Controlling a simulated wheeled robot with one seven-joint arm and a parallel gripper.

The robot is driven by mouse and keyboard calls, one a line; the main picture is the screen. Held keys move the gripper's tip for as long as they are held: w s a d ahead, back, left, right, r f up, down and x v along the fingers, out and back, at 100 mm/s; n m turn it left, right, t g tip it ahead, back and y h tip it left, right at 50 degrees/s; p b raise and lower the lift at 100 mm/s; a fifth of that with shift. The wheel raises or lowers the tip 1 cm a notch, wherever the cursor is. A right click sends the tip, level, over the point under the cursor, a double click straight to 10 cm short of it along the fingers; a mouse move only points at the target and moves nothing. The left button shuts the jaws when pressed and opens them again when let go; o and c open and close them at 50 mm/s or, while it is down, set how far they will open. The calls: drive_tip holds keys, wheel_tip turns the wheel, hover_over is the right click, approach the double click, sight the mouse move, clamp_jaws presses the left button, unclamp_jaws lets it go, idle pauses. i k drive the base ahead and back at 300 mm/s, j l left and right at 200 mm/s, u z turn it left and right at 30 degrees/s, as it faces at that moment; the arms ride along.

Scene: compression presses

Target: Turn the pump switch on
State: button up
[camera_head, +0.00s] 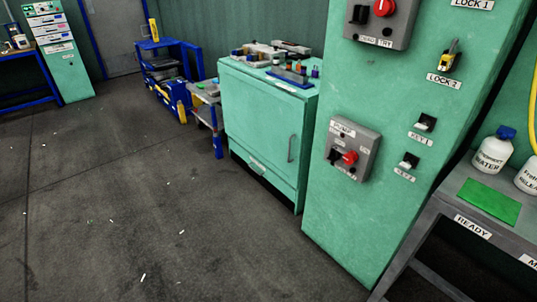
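A grey switch box (353,147) is mounted low on the front of a tall green cabinet (345,215). A small label (343,130) at its top seems to read PUMP. The box carries a red round knob (350,157) and a black part (333,155) to its left. Smaller labels beside the knob are too small to read surely, and I cannot tell the switch's position. A second grey box (380,22) sits higher on the same cabinet, with a red knob (384,7), and is cut by the top edge. My gripper is not in view.
Key switches (425,123) and a yellow-handled lock (451,55) are right of the boxes. A grey table (455,212) with white bottles (493,152) stands at right. A lower green cabinet (262,125) and a blue cart (170,85) stand behind. The floor at left is open.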

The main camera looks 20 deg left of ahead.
sight(349, 157)
drive_tip(key=u, duration=0.35)
drive_tip(key=i+j+u, duration=0.15)
drive_tip(key=i+u, duration=0.2)
drive_tip(key=i, duration=0.75)
